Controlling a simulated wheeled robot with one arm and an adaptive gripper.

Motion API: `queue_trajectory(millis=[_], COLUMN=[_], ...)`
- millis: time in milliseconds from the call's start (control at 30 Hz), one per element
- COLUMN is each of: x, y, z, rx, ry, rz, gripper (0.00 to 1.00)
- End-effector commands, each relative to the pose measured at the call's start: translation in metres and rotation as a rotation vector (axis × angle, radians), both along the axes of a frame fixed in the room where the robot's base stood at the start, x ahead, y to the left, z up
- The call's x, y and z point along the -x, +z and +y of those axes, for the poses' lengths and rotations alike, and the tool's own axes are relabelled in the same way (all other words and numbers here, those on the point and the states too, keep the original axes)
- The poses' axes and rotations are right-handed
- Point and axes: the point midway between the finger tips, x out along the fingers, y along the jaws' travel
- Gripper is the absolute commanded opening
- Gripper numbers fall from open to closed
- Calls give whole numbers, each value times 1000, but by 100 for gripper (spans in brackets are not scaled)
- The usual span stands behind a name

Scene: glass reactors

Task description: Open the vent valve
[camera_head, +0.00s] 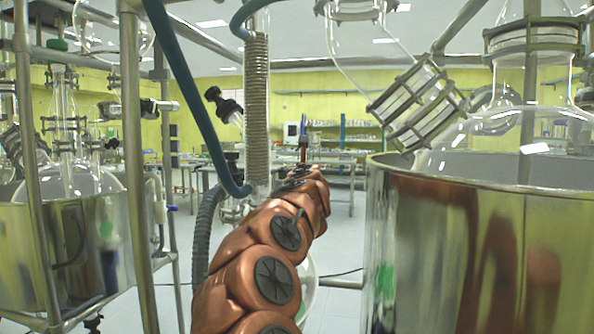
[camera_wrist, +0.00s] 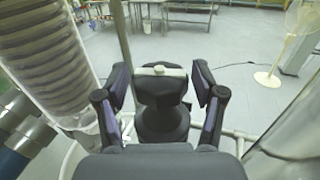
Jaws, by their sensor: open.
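A black valve knob (camera_wrist: 160,88) with a pale bar across its top shows in the wrist view, above a rounder black body (camera_wrist: 162,122). I take it to be the vent valve. My gripper (camera_wrist: 161,78) is open, with one dark finger on each side of the knob. A gap shows between each finger and the knob, so I see no contact. In the head view my copper arm reaches forward beside the glass condenser (camera_head: 257,100). The gripper and this knob cannot be made out there.
The condenser coil (camera_wrist: 45,60) stands close on the left in the wrist view, with a blue-ended hose fitting (camera_wrist: 28,140) below it. In the head view a large steel vessel (camera_head: 480,250) stands right of my arm, and a blue hose (camera_head: 190,90) hangs left.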

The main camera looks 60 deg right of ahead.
Motion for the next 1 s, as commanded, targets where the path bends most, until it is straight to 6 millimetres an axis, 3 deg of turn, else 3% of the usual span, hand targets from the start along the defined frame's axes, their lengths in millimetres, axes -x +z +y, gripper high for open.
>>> queue_trajectory(millis=[500, 867, 1000], x=[-1, 0, 0], y=[4, 0, 0], z=[0, 0, 0], rx=[0, 0, 0], ry=[-254, -281, -281], rz=[4, 1, 1], gripper=[69, 69, 54])
